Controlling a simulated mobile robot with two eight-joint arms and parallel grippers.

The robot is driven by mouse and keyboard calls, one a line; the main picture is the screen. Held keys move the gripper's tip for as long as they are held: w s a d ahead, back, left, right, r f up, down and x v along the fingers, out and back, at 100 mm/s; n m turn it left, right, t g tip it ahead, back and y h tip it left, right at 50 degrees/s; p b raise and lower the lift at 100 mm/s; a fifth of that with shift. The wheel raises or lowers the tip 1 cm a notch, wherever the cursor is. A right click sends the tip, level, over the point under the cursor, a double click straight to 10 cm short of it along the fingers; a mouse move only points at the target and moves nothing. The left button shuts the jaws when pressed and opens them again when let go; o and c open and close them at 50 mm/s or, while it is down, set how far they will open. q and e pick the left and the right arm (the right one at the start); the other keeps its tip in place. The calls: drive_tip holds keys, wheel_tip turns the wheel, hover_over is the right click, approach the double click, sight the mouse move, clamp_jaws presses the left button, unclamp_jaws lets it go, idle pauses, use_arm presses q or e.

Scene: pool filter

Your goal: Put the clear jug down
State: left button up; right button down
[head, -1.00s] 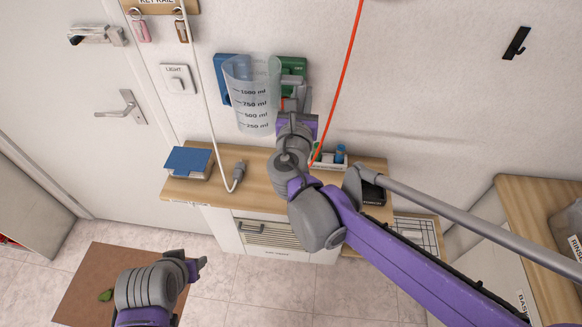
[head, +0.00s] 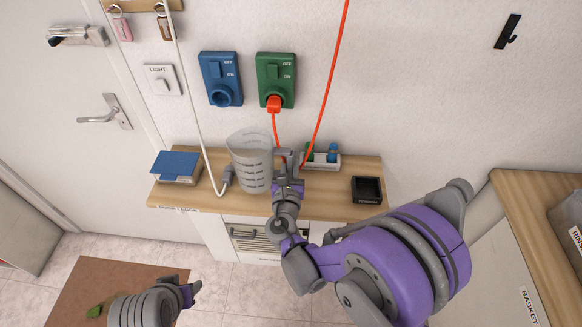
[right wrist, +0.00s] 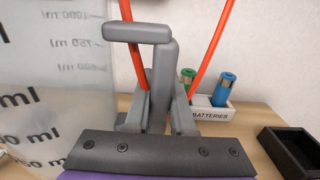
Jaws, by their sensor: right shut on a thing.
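The clear jug (head: 250,165), with dark ml markings, is upright over the left-middle of the wooden counter (head: 330,205) in the head view. I cannot tell whether its base touches the wood. In the right wrist view the jug (right wrist: 50,90) fills the left side. My right gripper (head: 287,160) is at the jug's right side, shut on it; the grip itself is partly hidden. The gripper's grey parts (right wrist: 150,70) show in the right wrist view. My left gripper (head: 191,291) is low at the left, away from the jug, its opening unclear.
A white cable's grey plug (head: 228,174) lies close left of the jug, beside a blue-covered box (head: 176,166). A battery holder (head: 325,160) and a black tray (head: 367,190) stand to the right. A red cord runs from the green switch (head: 276,78) behind my right gripper.

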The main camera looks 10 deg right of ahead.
drive_tip(key=shift+f, duration=1.55)
drive_tip(key=shift+f+b, duration=0.15)
drive_tip(key=shift+b, duration=0.15)
drive_tip(key=c, duration=0.8)
unclamp_jaws()
drive_tip(key=shift+o, duration=0.2)
